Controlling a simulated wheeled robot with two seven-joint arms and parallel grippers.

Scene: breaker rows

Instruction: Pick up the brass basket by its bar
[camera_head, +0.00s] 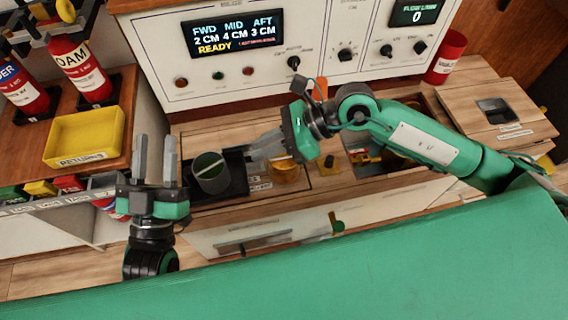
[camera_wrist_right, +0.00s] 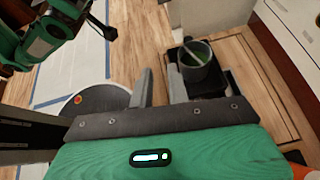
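A grey-green round basket (camera_head: 212,180) with a pale bar across its open top stands on a black tray (camera_head: 236,180). It also shows in the right wrist view (camera_wrist_right: 197,66), ahead of the fingers. A yellow-gold round thing (camera_head: 286,173) sits to its right, partly hidden behind my right gripper; I cannot tell if it is the brass basket. My right gripper (camera_head: 256,148) points left, just right of the grey-green basket. Its fingers are apart and empty in the wrist view (camera_wrist_right: 161,78). My left gripper (camera_head: 155,150) is open and empty, left of the basket.
A console with a lit display (camera_head: 234,32) and knobs stands behind the counter. A yellow tray (camera_head: 86,137) and red cylinders (camera_head: 80,68) are at left. A red cup (camera_head: 446,56) is at back right. A wooden cutout (camera_head: 380,158) lies under my right arm.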

